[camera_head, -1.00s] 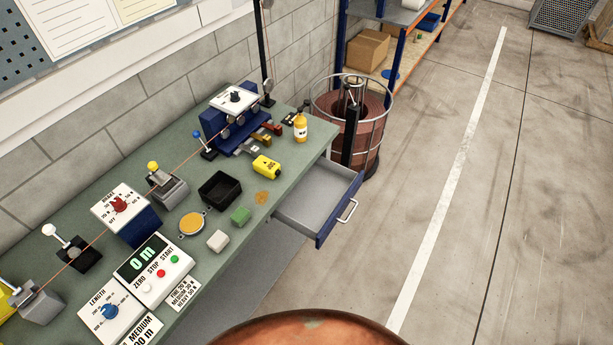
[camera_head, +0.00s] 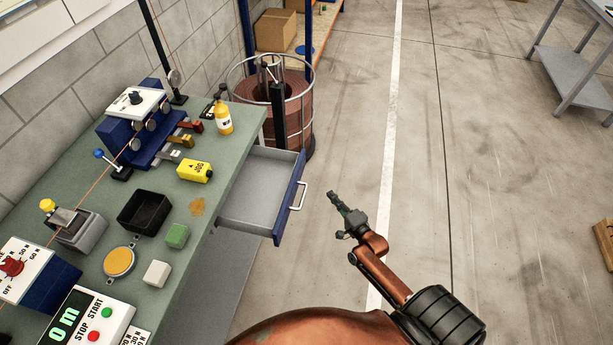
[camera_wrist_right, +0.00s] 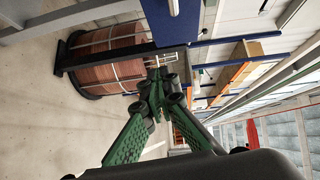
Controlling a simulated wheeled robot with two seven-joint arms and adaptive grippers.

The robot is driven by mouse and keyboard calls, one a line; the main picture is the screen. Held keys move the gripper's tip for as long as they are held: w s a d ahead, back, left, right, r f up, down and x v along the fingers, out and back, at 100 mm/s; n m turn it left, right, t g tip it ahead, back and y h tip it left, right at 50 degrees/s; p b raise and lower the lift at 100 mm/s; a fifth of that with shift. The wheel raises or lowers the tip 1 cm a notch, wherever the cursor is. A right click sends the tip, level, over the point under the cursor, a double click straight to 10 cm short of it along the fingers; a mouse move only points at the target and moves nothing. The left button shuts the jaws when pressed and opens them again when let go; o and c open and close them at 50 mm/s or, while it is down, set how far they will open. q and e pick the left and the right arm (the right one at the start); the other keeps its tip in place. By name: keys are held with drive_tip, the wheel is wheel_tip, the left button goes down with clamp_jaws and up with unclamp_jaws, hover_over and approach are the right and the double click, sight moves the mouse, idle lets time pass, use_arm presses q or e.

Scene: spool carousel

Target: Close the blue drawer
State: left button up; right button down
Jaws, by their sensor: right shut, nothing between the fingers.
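The blue drawer (camera_head: 289,199) stands open under the right end of the green workbench (camera_head: 231,120). Its grey inside is empty, and a pale bar handle (camera_head: 299,195) is on its blue front. My right gripper (camera_head: 335,198) is shut and empty, to the right of the drawer front and apart from the handle. In the right wrist view the green fingers (camera_wrist_right: 156,84) meet at their tips. A blue panel at the top of that view looks like part of the drawer front (camera_wrist_right: 174,18). My left gripper is not in view.
A copper-coloured spool in a wire cage (camera_head: 297,95) stands on the floor behind the drawer. On the bench are a black tray (camera_head: 145,212), a yellow block (camera_head: 195,171), a yellow bottle (camera_head: 223,118) and control boxes.

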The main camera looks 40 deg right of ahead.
wheel_tip(320, 180, up, 3)
drive_tip(key=w+m, duration=0.1)
drive_tip(key=w, duration=0.1)
drive_tip(key=b, duration=0.2)
approach(303, 165)
drive_tip(key=w+d, duration=0.3)
drive_tip(key=shift+w+a+f+t, duration=0.25)
drive_tip(key=shift+w+a+t, duration=0.15)
drive_tip(key=shift+w+a, duration=0.85)
drive_tip(key=shift+w, duration=0.15)
